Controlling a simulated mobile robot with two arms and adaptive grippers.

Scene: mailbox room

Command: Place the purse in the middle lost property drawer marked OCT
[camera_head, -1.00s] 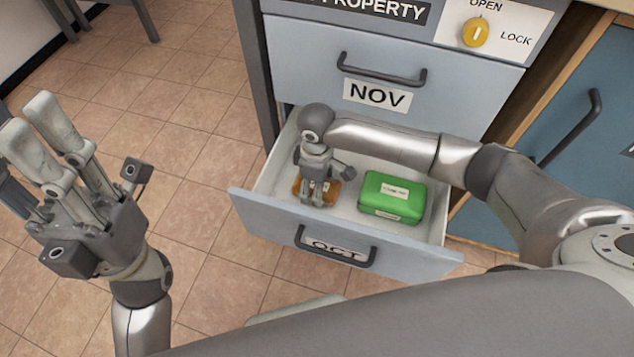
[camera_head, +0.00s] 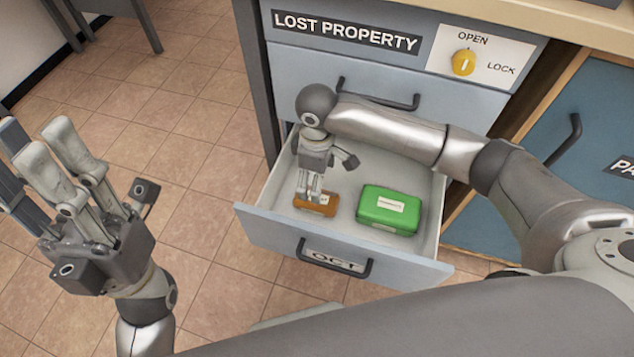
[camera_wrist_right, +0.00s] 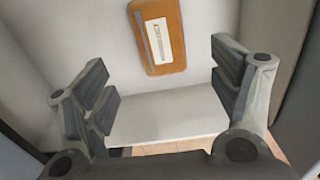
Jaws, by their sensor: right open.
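The OCT drawer (camera_head: 345,246) is pulled open below the upper drawer. The orange-brown purse (camera_head: 318,206) lies flat on the drawer floor at its left side. It also shows in the right wrist view (camera_wrist_right: 158,38), with a white label and apart from the fingers. My right gripper (camera_head: 314,190) is just above the purse inside the drawer, open and empty, its fingers spread wide in the wrist view (camera_wrist_right: 165,95). My left gripper (camera_head: 70,165) is raised at the left over the floor, its fingers apart and holding nothing.
A green box (camera_head: 388,209) with a white label lies in the drawer to the right of the purse. A LOST PROPERTY sign (camera_head: 345,31) and a yellow lock knob (camera_head: 463,62) are above. A blue cabinet door (camera_head: 580,140) stands at right.

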